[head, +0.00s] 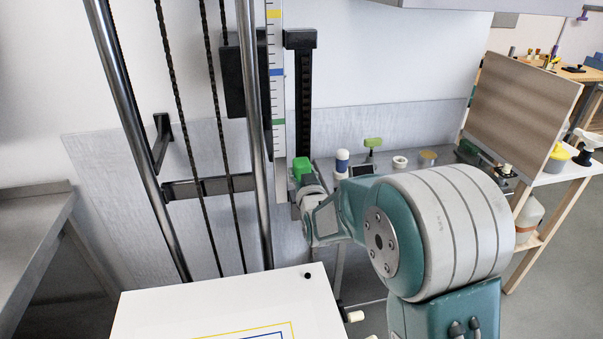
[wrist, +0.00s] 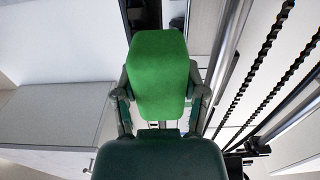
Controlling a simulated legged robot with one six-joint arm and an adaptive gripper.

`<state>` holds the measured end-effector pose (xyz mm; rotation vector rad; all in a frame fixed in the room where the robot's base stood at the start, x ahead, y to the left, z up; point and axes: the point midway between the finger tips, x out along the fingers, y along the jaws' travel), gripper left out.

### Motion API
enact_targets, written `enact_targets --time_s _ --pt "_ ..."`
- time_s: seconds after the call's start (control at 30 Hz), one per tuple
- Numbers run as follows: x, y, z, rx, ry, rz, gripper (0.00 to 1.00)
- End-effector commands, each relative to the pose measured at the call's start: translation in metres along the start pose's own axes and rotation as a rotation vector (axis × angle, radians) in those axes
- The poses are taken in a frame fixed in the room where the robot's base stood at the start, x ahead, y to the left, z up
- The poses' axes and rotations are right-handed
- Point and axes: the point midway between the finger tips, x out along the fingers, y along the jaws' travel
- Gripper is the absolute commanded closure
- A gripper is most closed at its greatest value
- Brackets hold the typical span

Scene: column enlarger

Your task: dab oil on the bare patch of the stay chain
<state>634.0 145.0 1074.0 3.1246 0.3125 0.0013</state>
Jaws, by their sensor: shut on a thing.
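Several dark stay chains (head: 208,90) hang between two shiny posts in the head view. Two chains also show at the right of the wrist view (wrist: 268,45), well to the side of my gripper. I cannot make out a bare patch on either. My gripper (wrist: 160,92) is shut on a green block (wrist: 158,62), with one finger on each side of it. No oil can be told for sure.
A white baseboard (head: 160,313) lies below. The right post (head: 254,130) and ruled scale (head: 277,80) stand between my gripper and the chains. Behind my arm, a grey bench holds a blue-banded bottle (head: 342,163), a white ring-shaped cup (head: 400,162) and a tan tin (head: 428,158).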

Motion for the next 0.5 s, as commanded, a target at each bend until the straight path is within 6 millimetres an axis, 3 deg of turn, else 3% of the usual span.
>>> enact_targets --time_s 0.5 --pt "0.0048 -0.0001 -0.0002 0.000 0.000 0.000 1.00"
